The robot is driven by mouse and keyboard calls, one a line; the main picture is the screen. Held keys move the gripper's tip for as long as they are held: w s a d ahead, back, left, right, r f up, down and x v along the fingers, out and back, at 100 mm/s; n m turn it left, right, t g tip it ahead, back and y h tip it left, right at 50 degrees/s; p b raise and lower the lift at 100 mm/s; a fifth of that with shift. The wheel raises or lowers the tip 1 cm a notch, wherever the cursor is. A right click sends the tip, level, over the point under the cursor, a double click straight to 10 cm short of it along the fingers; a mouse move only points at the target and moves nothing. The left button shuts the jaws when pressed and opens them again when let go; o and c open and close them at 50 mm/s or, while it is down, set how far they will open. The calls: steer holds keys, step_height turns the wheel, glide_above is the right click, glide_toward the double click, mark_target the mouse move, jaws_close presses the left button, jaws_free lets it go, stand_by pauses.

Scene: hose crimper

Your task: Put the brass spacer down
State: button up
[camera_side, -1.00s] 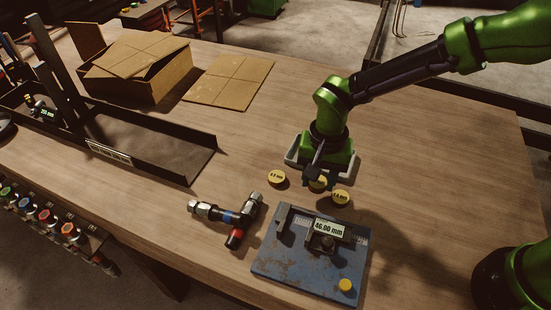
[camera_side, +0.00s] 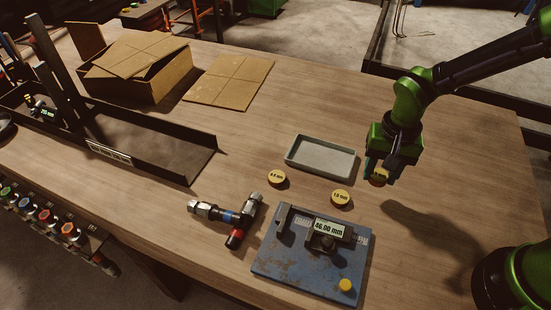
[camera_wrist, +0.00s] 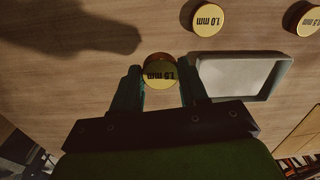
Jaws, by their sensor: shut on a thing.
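My gripper (camera_side: 380,172) is shut on a round brass spacer (camera_side: 379,177), above the table to the right of the tray. In the wrist view the spacer (camera_wrist: 160,71) sits between the two fingertips and its label reads 1.5 mm, upside down. Its shadow falls on the wood well to the front right, so it hangs clear of the table. Two other brass spacers lie on the table, one (camera_side: 277,177) at the left and one marked 1.0 mm (camera_side: 341,196); the 1.0 mm spacer also shows in the wrist view (camera_wrist: 208,19).
An empty grey tray (camera_side: 320,170) lies left of my gripper. A blue gauge plate (camera_side: 290,264) reading 46.00 mm stands in front. A hose fitting (camera_side: 228,216) lies left of it. A cardboard box (camera_side: 150,80) is at the back left. Bare wood surrounds my gripper.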

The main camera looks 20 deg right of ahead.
glide_above(320, 159)
steer(key=shift+d+f, duration=0.1)
steer(key=shift+f, duration=2.35)
steer(key=shift+f, duration=0.1)
steer(key=o, duration=1.2)
steer(key=shift+c, duration=0.2)
